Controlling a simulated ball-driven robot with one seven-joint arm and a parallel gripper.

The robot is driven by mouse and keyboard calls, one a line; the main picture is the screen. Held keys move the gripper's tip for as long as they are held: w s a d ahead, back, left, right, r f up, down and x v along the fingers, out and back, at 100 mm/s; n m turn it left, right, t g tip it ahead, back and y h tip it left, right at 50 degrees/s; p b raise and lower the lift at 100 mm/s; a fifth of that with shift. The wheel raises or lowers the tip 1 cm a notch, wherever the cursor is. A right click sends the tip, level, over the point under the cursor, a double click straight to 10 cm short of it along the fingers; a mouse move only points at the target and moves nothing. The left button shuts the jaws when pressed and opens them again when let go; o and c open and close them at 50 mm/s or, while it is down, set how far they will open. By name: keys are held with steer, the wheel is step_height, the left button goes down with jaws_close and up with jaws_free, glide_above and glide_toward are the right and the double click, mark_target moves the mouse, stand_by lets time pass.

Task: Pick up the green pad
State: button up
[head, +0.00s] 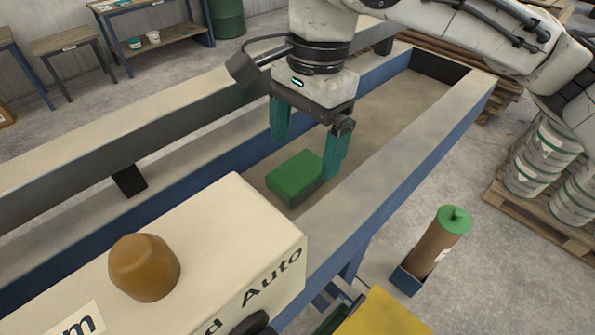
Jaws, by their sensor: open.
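The green pad (295,174) is a small block with a green top and darker sides. It lies in the head view on the sunken bed of the long blue-framed machine (408,98). My gripper (305,155) points down just above and behind the pad, its two teal fingers spread apart. The left finger is behind the pad's far left side, and the right finger is close to the pad's right end. Nothing is between the fingers that I can see as held. I cannot tell whether the right finger touches the pad.
A cream housing (215,235) with an orange-brown knob (144,267) stands in front of the pad. Raised side rails border the bed. A brown cylinder with a green top (441,243) stands at the right, near drums on a pallet (541,160). The bed behind the gripper is clear.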

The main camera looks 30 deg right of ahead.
mark_target(300, 169)
steer(key=shift+w+a+f+p, duration=0.1)
steer(key=shift+a+f+p, duration=0.1)
steer(key=shift+f, duration=1.15)
steer(key=shift+a+f+p, duration=0.1)
steer(key=shift+f+p, duration=0.05)
steer(key=shift+f, duration=1.15)
steer(key=shift+c, duration=0.2)
steer(key=c, duration=1)
